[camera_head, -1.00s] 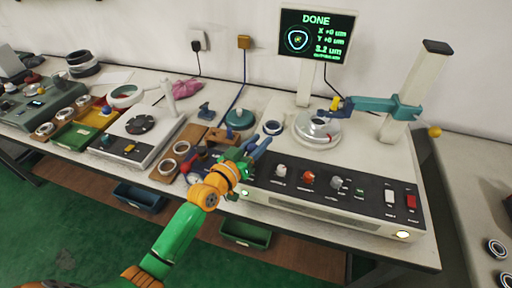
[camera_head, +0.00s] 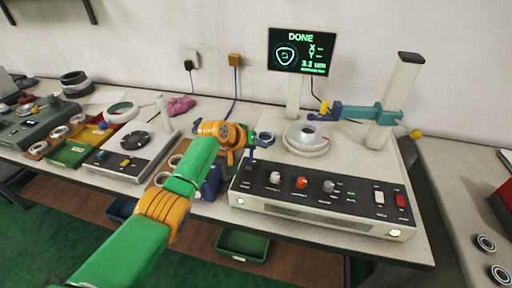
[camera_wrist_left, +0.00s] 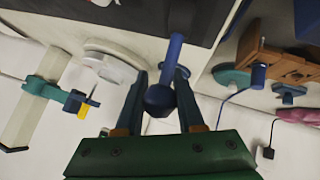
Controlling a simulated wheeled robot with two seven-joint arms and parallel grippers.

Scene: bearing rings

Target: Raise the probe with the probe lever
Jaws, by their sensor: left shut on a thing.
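The probe lever (camera_wrist_left: 173,60) is a blue rod with a ball knob, rising from the dark control panel of the measuring station. In the wrist view its ball sits between the fingers of my left gripper (camera_wrist_left: 163,98), which is shut on it. In the head view my left gripper (camera_head: 248,150) is at the panel's left end and hides much of the lever. The probe (camera_head: 325,108) is a small blue-and-yellow piece on the teal arm (camera_head: 358,112), above and beside the ring on the round turntable (camera_head: 307,138). My right gripper is not in view.
The panel carries several knobs and switches, with a red switch (camera_head: 401,200) at its right end. The screen (camera_head: 300,52) reads DONE. A white column (camera_head: 388,105) bears the probe arm. Trays, rings and another device (camera_head: 130,142) crowd the bench's left side.

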